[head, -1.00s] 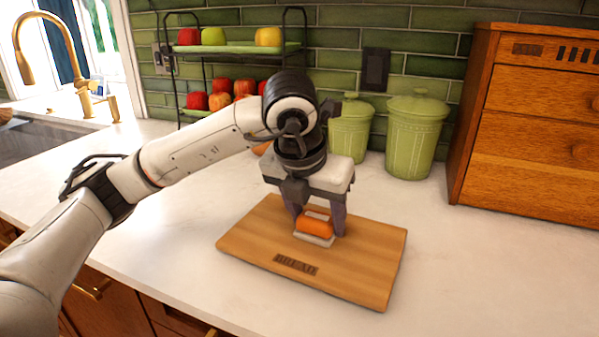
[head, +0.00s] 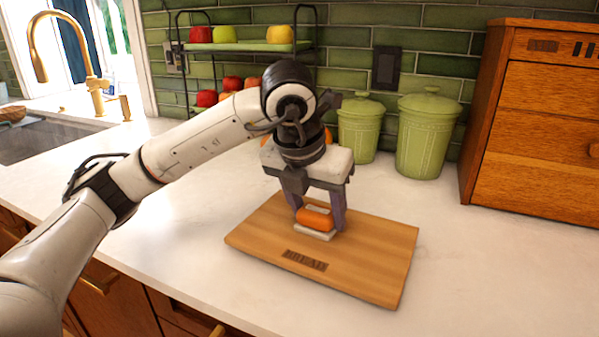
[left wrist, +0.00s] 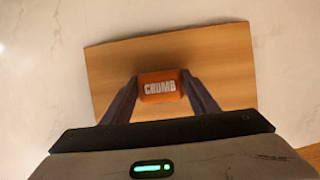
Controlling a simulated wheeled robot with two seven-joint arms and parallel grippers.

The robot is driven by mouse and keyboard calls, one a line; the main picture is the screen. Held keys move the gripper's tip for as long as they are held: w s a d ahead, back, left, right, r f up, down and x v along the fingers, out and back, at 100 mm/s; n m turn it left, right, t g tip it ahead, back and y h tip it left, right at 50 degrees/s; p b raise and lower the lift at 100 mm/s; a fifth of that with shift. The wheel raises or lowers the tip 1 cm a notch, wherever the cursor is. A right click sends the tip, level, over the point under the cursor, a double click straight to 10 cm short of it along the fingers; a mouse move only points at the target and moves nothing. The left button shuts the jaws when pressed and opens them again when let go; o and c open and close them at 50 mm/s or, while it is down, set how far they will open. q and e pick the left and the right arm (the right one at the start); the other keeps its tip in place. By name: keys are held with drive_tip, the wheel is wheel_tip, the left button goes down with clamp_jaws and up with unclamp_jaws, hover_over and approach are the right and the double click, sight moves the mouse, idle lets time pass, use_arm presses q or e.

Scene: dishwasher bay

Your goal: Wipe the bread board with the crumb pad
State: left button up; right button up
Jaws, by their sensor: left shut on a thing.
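The bread board (head: 365,262) is a flat wooden board lying on the white counter, with a dark BREAD label near its front edge. The crumb pad (head: 315,219) has an orange top and a pale base. It is at the board's surface, left of the middle; I cannot tell if it presses on the wood. My left gripper (head: 319,222) points down and is shut on the pad. In the left wrist view, the orange pad (left wrist: 160,87) reads CRUMB between the two fingers, with the board (left wrist: 215,60) below it. My right gripper is not in view.
Two green lidded canisters (head: 427,135) stand behind the board. A wooden cabinet (head: 540,120) stands at the right. A two-tier fruit rack (head: 245,48) is at the back, partly behind my arm. A sink (head: 40,140) is at the left. The counter right of the board is clear.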

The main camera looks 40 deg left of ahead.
use_arm(q)
drive_tip(key=shift+s+a+f, duration=0.1)
drive_tip(key=shift+s+a, duration=0.05)
drive_tip(key=shift+a, duration=0.7)
wheel_tip(320, 180, up, 3)
drive_tip(key=shift+a+f+p, duration=0.15)
drive_tip(key=shift+f+p, duration=0.05)
drive_tip(key=shift+p, duration=0.35)
drive_tip(key=shift+r+p, duration=0.6)
drive_tip(key=shift+r, duration=0.05)
drive_tip(key=shift+r+p, duration=0.5)
drive_tip(key=shift+r, duration=0.25)
drive_tip(key=shift+r+p, duration=0.6)
drive_tip(key=shift+r, duration=0.15)
drive_tip(key=shift+r+p, duration=0.45)
drive_tip(key=shift+r, duration=0.2)
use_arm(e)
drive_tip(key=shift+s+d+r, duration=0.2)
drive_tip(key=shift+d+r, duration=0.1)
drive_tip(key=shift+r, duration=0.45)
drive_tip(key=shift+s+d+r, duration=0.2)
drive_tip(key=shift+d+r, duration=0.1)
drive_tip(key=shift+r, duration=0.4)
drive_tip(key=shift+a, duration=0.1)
